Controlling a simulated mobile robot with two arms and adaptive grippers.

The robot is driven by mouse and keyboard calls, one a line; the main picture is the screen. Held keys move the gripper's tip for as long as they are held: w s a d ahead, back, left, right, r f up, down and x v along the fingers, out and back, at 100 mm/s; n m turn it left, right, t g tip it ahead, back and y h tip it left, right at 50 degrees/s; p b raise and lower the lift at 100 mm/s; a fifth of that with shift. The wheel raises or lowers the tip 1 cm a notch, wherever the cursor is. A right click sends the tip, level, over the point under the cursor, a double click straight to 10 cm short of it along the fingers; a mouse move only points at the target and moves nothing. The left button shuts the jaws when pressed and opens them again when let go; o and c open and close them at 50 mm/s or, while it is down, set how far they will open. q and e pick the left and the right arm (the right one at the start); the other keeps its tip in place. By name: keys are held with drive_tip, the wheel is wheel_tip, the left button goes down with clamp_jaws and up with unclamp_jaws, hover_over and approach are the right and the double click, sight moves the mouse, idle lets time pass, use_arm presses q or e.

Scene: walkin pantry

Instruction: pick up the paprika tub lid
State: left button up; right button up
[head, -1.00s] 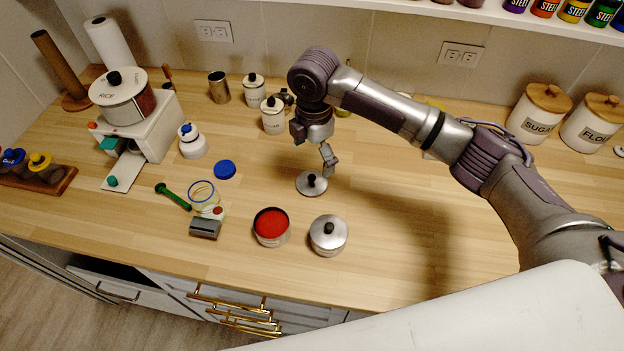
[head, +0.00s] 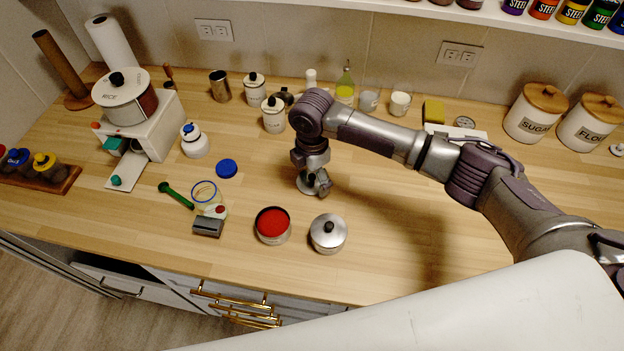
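The open paprika tub (head: 273,226), a round metal tub full of red powder, stands near the counter's front edge. A round silver lid (head: 303,186) with a dark knob lies flat on the counter behind the tub and a little to its right. My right gripper (head: 321,187) points down right over this lid and hides its knob and most of its disc. Whether the fingers are open or closed around the knob cannot be made out. My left gripper is not in view.
A second, lidded silver tub (head: 328,234) stands just right of the paprika tub. A blue lid (head: 226,168), a green-handled tool (head: 176,195) and a grey block (head: 208,227) lie to the left. White canisters (head: 273,115) stand behind.

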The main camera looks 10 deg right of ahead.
drive_tip(key=shift+s, duration=0.1)
drive_tip(key=c, duration=0.7)
drive_tip(key=shift+c, duration=0.6)
drive_tip(key=shift+s, duration=0.1)
